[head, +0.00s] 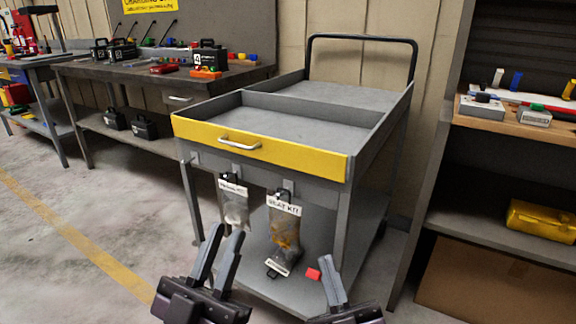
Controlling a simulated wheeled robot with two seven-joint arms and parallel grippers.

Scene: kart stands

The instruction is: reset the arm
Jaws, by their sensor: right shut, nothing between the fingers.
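My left gripper (227,231) is at the bottom of the head view, left of centre. My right gripper (328,259) is at the bottom edge, right of centre. Its fingers are together and hold nothing. Both grippers appear in front of the grey cart (362,158), below its yellow drawer front (300,158). I cannot tell how far they are from the cart's lower shelf.
Two labelled bags, one left (234,205) and one right (284,222), hang under the drawer. A red block (313,274) lies on the lower shelf. A workbench (110,72) stands left and a shelf unit (522,126) right. The floor (60,265) at left is clear.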

